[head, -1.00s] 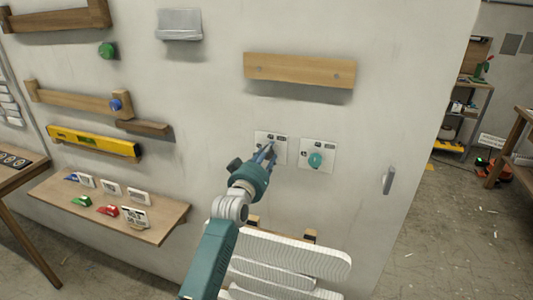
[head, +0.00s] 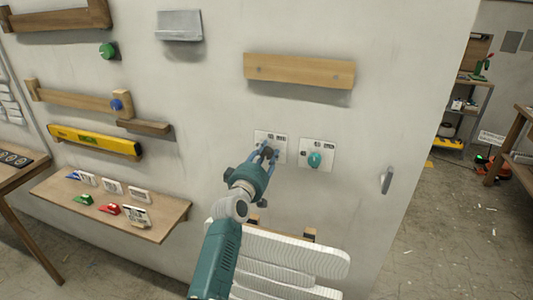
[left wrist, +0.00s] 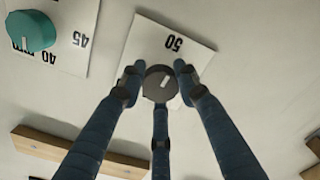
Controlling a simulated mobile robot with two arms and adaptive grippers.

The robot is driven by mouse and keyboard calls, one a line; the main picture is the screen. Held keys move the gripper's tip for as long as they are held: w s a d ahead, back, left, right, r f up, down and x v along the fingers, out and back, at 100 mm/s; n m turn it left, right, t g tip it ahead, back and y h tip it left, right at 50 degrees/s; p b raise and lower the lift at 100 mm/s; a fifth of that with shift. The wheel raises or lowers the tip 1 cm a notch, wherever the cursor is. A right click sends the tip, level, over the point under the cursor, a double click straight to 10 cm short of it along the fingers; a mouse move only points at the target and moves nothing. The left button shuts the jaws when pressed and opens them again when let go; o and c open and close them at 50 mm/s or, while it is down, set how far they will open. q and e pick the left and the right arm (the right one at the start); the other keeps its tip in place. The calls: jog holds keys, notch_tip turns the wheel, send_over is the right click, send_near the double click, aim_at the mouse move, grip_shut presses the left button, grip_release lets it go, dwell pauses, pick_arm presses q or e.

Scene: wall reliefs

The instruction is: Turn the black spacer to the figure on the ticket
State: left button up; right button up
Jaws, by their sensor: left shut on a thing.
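The black spacer (left wrist: 160,84) is a round dark knob with a pale pointer mark, on a white plate (left wrist: 136,46) fixed to the wall. In the left wrist view the mark tilts slightly right of straight up, toward the printed 50; other figures are hidden. My left gripper (left wrist: 158,80) has its fingers around the knob and is shut on it. In the head view the left gripper (head: 265,152) covers part of the plate. My right gripper is not in view.
A teal knob (head: 315,160) on a similar plate sits close to the right. A wooden rail (head: 299,71) is above, and white ribbed slats (head: 290,255) are below. A shelf (head: 70,200) with small coloured pieces juts out at left.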

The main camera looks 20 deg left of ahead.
pick_arm(q)
jog(key=shift+a+r+n, duration=0.1)
jog(key=shift+r+n, duration=0.2)
jog(key=shift+r, duration=0.25)
jog(key=o, duration=1)
jog(key=shift+w, duration=0.1)
jog(key=shift+o, duration=0.9)
jog(key=shift+w+f, duration=0.25)
jog(key=shift+f, duration=0.2)
jog(key=s, duration=1.2)
jog(key=shift+a, duration=0.15)
